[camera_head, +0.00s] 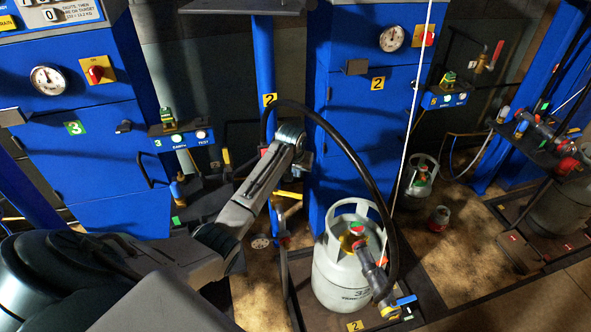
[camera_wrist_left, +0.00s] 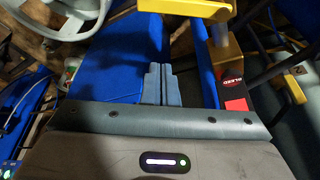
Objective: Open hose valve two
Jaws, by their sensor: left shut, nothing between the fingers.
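A valve with a yellow lever (camera_wrist_left: 185,8) and a brass body (camera_wrist_left: 228,70) shows at the upper right of the left wrist view; a black label and red tag are on it. In the head view the yellow lever (camera_head: 289,194) shows low on the blue post, under the yellow number 2 tag (camera_head: 270,99). My left gripper (camera_wrist_left: 157,85) is shut and empty, its fingertips below and left of the lever, apart from it in the picture. In the head view my left wrist is in front of the post, and the fingertips cannot be made out. My right gripper is not in view.
A black hose (camera_head: 352,152) arches from the post to a white gas cylinder (camera_head: 339,276) on a scale platform (camera_head: 417,300). Blue cabinets (camera_head: 361,120) stand behind. A valve unit (camera_head: 181,138) for station 3 is at the left.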

